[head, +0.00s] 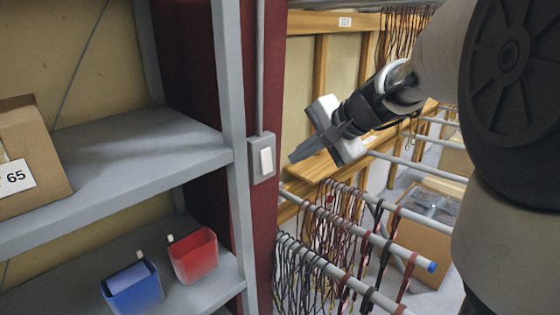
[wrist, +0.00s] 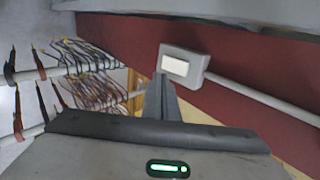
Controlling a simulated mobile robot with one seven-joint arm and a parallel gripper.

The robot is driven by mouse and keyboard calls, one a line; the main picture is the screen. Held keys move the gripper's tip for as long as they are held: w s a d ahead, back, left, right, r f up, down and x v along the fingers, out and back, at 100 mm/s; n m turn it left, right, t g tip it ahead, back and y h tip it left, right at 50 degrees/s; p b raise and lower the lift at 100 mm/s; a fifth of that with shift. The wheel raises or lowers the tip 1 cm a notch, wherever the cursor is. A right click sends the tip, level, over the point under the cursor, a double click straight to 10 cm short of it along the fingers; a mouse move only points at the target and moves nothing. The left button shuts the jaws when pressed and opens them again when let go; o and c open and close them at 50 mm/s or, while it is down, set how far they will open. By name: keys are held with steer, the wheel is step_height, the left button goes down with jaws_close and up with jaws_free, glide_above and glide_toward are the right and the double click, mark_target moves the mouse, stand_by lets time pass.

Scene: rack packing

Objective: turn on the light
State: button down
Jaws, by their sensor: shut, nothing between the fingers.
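The light switch (head: 262,158) is a grey box with a white rocker, mounted on the dark red post in the head view. It also shows in the wrist view (wrist: 183,64), just beyond my fingertips, with a grey conduit running from it. My gripper (head: 293,158) is to the right of the switch in the head view, its fingers pointing left toward it. The fingers are shut and empty. In the wrist view the fingertips (wrist: 160,80) overlap the lower left edge of the switch box; I cannot tell whether they touch it.
Grey shelves (head: 130,151) stand left of the post, with a cardboard box (head: 30,150), a red bin (head: 194,256) and a blue bin (head: 133,289). Rails hung with many cables (head: 325,225) lie below my gripper. A wooden frame (head: 320,80) stands behind.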

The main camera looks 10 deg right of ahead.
steer(key=v, duration=0.5)
steer(key=shift+w+r, duration=0.1)
steer(key=shift+f, duration=0.75)
glide_toward(269, 171)
step_height(269, 171, down, 4)
steer(key=shift+w+a+r+p, duration=0.1)
steer(key=shift+w+a+p, duration=0.15)
steer(key=shift+w+a, duration=0.5)
steer(key=shift+w+a+p, duration=0.2)
steer(key=shift+w+a, duration=0.35)
steer(key=shift+w, duration=0.35)
